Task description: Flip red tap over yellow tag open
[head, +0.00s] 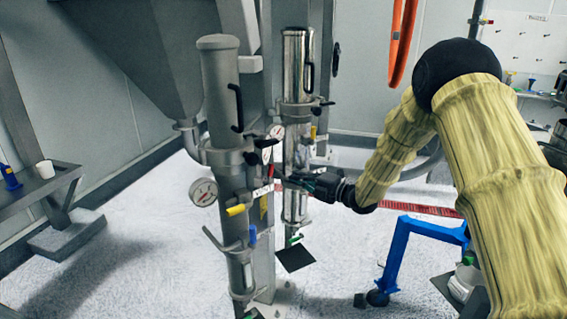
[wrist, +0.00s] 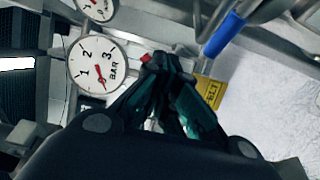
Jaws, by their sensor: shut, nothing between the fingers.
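A small red part, likely the red tap (wrist: 147,58), shows just beyond my fingertips in the wrist view, mostly hidden by them. In the head view a red piece (head: 267,156) shows on the front column, above and left of my fingertips.
A pressure gauge (wrist: 97,65) is close left of my fingers. A blue handle (wrist: 224,34) lies to the upper right. A blue frame (head: 405,245) stands on the floor below my arm.

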